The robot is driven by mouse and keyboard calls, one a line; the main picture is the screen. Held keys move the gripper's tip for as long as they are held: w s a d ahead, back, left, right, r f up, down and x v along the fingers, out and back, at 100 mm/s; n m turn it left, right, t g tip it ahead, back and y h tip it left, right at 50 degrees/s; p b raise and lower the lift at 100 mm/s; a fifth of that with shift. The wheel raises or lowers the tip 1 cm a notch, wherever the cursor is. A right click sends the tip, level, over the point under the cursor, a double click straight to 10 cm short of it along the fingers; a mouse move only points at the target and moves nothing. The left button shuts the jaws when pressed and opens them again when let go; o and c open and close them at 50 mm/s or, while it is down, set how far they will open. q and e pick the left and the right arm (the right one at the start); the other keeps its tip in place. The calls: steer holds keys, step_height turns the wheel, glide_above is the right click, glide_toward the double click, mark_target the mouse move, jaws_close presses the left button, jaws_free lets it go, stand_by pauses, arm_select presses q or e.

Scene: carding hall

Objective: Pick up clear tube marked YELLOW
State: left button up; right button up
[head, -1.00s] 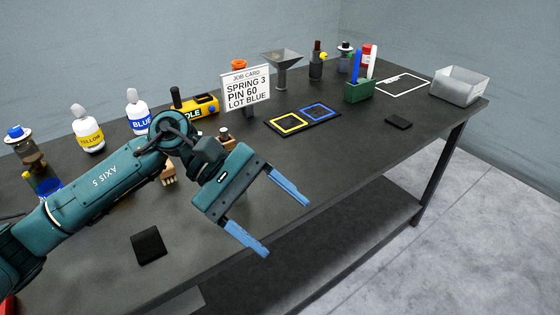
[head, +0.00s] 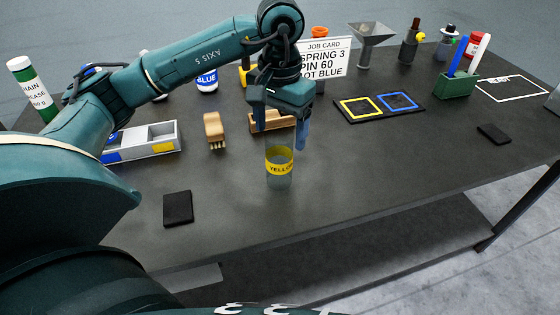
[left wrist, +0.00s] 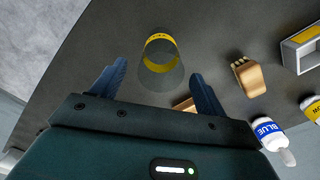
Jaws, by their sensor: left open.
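The clear tube (head: 279,178) stands upright on the dark table in the head view. It has a yellow band marked YELLOW near its top. My left gripper (head: 281,140) points down just above and behind the tube, with its blue fingers apart. In the left wrist view the tube (left wrist: 161,72) shows ahead of and between the open fingers of my left gripper (left wrist: 158,85). I see no contact between fingers and tube, and nothing is held. My right gripper is not in view.
A wooden brush (head: 214,132) and a grey tray (head: 150,140) stand left of the tube. A black pad (head: 178,208) lies front left. The job card (head: 322,59) stands behind.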

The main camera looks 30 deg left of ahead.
mark_target(280, 149)
arm_select(q)
step_height(280, 149, down, 6)
steer(key=shift+r+p, duration=0.15)
steer(key=shift+p, duration=0.3)
steer(key=c, duration=1.1)
